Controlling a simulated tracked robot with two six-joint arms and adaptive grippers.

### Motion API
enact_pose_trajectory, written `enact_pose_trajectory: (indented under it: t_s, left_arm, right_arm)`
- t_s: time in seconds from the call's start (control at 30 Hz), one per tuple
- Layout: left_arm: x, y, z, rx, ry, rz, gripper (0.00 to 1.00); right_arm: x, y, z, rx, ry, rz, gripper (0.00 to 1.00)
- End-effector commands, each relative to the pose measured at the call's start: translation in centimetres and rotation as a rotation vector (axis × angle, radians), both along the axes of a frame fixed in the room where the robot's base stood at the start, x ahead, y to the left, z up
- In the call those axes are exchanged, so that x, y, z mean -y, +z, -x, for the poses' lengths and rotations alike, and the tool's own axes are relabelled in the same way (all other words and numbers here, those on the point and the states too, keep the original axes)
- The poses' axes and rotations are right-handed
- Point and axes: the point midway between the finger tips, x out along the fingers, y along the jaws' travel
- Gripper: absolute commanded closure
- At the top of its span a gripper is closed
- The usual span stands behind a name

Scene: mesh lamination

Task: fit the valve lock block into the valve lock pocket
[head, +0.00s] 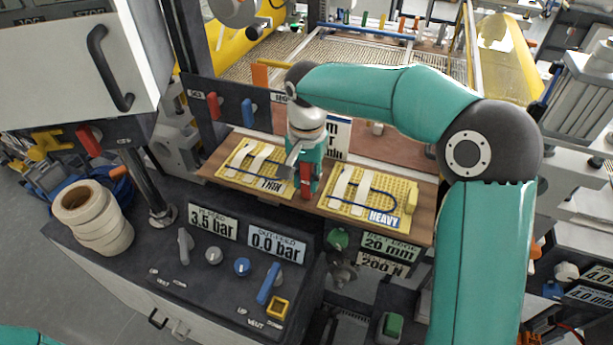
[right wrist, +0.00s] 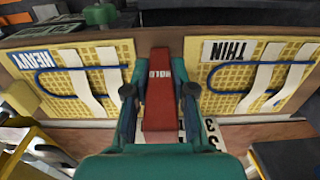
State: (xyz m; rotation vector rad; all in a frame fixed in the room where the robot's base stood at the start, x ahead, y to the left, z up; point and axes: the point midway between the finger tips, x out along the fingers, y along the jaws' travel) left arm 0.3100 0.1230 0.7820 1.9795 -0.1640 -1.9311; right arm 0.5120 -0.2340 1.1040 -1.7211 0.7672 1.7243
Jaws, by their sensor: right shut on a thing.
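The red block marked HOLD, which I take as the valve lock block (head: 306,185), is between the two fingers of my right gripper (head: 307,168). In the right wrist view the red block (right wrist: 159,92) sits between the dark fingers of that gripper (right wrist: 158,105), which is shut on it. The block is over the wooden board, between the THIN and HEAVY samples; I cannot tell whether it touches the board. A yellow square frame (head: 278,307), likely the valve lock pocket, is on the dark console at lower right, beside a blue lever (head: 268,284). My left gripper is out of view.
The wooden board (head: 228,187) carries the THIN sample (head: 235,172) and the HEAVY sample (head: 408,190). The console has gauge plates (head: 213,222), knobs (head: 242,266) and a roll stack (head: 92,217) at left. A white cabinet (head: 60,70) overhangs the upper left.

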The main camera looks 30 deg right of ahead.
Motion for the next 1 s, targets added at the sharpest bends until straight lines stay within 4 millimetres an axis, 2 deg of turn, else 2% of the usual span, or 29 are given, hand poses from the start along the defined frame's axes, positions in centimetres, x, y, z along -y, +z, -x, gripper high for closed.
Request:
enact_pose_trajectory:
  t_s: [0.27,0.3,0.43,0.47,0.83,1.0]
  left_arm:
    - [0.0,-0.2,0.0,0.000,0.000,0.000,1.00]
    - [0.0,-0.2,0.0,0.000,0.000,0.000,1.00]
    - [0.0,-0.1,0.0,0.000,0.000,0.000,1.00]
    - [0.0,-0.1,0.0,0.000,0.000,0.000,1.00]
    - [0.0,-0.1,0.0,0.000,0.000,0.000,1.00]
    - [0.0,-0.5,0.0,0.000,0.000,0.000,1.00]
  right_arm:
    - [0.0,-0.1,0.0,0.001,0.000,0.000,1.00]
    - [0.0,-0.2,0.0,0.001,0.000,0.000,0.74]
    - [0.0,-0.1,0.0,0.001,0.000,0.000,0.53]
    - [0.0,-0.1,0.0,0.001,0.000,0.000,0.51]
    - [0.0,0.3,-0.1,0.003,-0.001,0.000,0.51]
    - [0.0,2.1,-0.1,0.006,-0.001,0.000,0.51]
